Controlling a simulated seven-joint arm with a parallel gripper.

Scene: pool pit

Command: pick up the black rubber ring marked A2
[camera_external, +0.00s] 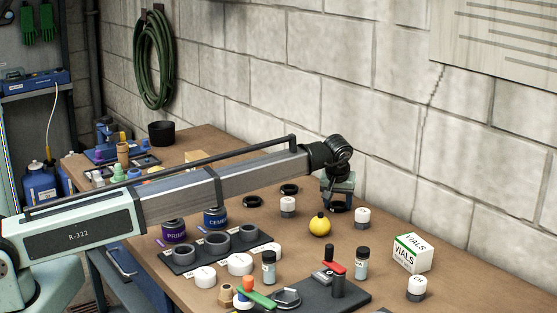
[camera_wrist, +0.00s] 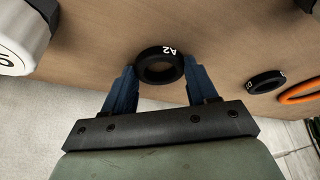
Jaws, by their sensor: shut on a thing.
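The black rubber ring marked A2 (camera_wrist: 150,54) is in the middle of the wrist view, its white label facing the camera. My gripper (camera_wrist: 159,66) has one blue finger on each side of the ring and is shut on it. In the external view, my gripper (camera_external: 338,193) points down near the back of the wooden bench, beside the wall. A dark ring (camera_external: 338,208) shows under its fingers, at or very near the bench top. I cannot tell whether it is clear of the surface.
Another black ring (camera_wrist: 264,82) and an orange ring (camera_wrist: 302,92) lie to the right in the wrist view. A VIALS box (camera_external: 408,254) stands at right.

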